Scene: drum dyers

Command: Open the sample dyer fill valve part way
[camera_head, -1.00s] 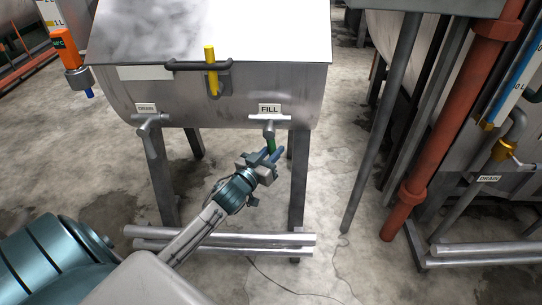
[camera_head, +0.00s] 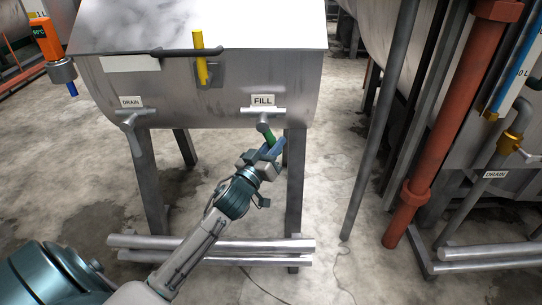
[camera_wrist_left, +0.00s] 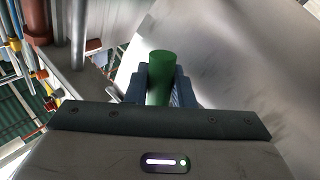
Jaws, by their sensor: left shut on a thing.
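The sample dyer (camera_head: 225,100) is a grey metal trough on legs. Its fill valve (camera_head: 264,117) sits under the FILL label (camera_head: 263,100), at the right of the front. The valve's green handle (camera_head: 270,136) points down and slightly right from the valve body. My left gripper (camera_head: 275,147) is shut on the green handle from below. In the left wrist view the green handle (camera_wrist_left: 159,75) stands between the two blue fingers, which partly cover its sides. My right gripper is not in view.
A drain valve (camera_head: 131,118) with a grey lever hangs at the dyer's left. A yellow handle (camera_head: 200,55) stands on the front. Pipes (camera_head: 210,245) cross low between the legs. A red pipe (camera_head: 440,140) and a grey post (camera_head: 390,120) stand to the right.

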